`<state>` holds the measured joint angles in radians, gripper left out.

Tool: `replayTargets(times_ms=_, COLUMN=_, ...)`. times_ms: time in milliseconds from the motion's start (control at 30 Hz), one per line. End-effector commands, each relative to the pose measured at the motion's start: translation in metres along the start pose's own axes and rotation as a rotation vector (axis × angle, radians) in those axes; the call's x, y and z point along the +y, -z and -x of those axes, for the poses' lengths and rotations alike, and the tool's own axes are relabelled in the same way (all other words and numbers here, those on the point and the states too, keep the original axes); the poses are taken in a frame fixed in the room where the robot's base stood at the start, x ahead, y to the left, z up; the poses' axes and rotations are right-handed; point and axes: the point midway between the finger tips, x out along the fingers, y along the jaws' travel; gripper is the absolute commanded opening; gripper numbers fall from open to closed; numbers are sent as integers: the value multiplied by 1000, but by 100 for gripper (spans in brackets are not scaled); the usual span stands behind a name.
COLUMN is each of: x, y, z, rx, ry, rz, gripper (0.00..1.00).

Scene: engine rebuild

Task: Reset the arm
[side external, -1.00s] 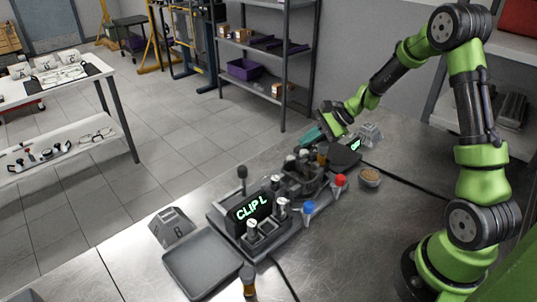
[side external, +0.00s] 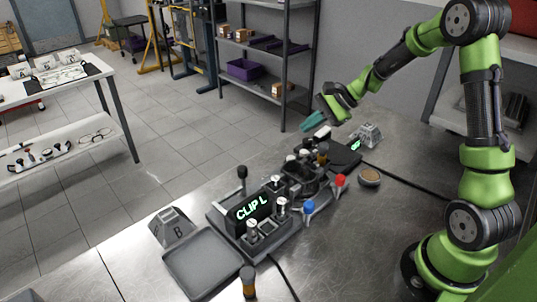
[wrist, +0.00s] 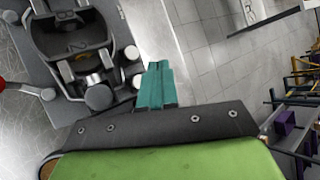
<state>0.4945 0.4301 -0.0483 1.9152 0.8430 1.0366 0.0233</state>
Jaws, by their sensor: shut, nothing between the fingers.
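My gripper (side external: 312,121) has teal fingers and is raised above the far end of the fixture on the metal bench. In the wrist view my gripper (wrist: 157,72) has its fingers together with nothing between them. The fingers touch nothing that I can see.
A grey tray (side external: 201,265) and a block marked B (side external: 172,228) stand at the near left. Red (side external: 340,181) and blue (side external: 309,207) topped parts sit along the fixture's right side.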

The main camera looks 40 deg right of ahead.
Motion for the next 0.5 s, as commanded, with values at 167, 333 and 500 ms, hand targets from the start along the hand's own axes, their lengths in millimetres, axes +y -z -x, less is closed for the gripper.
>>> replayTargets(times_ms=167, x=0, y=0, z=0, rx=0, ry=-1, rz=1, gripper=0)
replayTargets(times_ms=333, x=2, y=-29, z=10, rx=9, ry=-26, rz=100, gripper=0)
replayTargets(times_ms=500, x=22, y=-97, z=38, rx=45, ry=-95, rz=381, gripper=0)
